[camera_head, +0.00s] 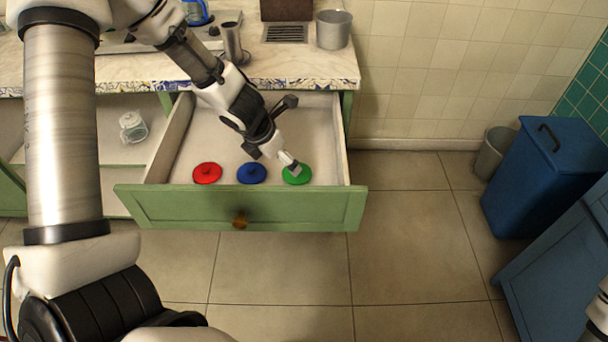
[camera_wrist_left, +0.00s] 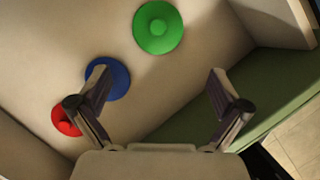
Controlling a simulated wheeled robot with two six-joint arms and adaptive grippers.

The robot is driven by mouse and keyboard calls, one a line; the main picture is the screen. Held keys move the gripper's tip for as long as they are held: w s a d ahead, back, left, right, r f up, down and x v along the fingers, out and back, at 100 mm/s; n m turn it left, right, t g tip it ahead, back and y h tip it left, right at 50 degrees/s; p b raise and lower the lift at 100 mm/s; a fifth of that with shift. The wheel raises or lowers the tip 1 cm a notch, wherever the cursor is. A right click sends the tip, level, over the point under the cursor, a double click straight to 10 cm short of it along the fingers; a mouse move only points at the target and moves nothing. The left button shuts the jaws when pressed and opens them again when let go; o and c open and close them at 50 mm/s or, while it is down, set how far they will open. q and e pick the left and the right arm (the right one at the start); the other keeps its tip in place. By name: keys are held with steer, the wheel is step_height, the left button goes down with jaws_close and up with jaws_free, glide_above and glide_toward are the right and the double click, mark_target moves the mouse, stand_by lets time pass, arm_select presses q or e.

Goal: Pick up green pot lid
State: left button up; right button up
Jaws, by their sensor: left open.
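The green pot lid (camera_head: 302,180) lies in the open drawer, right of the blue lid (camera_head: 251,174) and the red lid (camera_head: 207,173). My left gripper (camera_head: 276,157) is open and empty over the drawer; one finger covers part of the green lid in the head view. In the left wrist view, the green lid (camera_wrist_left: 158,28), with its round knob, is ahead of the gap between the open fingers (camera_wrist_left: 160,82). The left finger overlaps the blue lid (camera_wrist_left: 117,80), with the red lid (camera_wrist_left: 62,121) beyond it.
The green drawer front (camera_head: 300,210) and the drawer's side walls surround the lids. The marble counter (camera_head: 270,68) is above, with a metal pot (camera_head: 333,30) on it. A blue bin (camera_head: 545,180) stands right. Floor in front is clear.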

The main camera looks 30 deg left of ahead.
arm_select(q)
steer(key=b, duration=0.2)
glide_above(287, 180)
step_height(287, 180, down, 4)
steer(key=shift+f, duration=0.15)
steer(key=b+x, duration=0.1)
steer(key=x, duration=0.1)
steer(key=w+b+x, duration=0.1)
steer(key=b+x, duration=0.1)
steer(key=shift+w+d+f, duration=0.15)
steer(key=shift+d, duration=0.05)
steer(key=shift+w+f, duration=0.1)
steer(key=shift+w, duration=0.1)
steer(key=shift+s, duration=0.1)
arm_select(e)
steer(key=f, duration=0.5)
steer(key=shift+w+f, duration=0.35)
steer(key=shift+w, duration=0.05)
arm_select(q)
steer(key=c, duration=0.9)
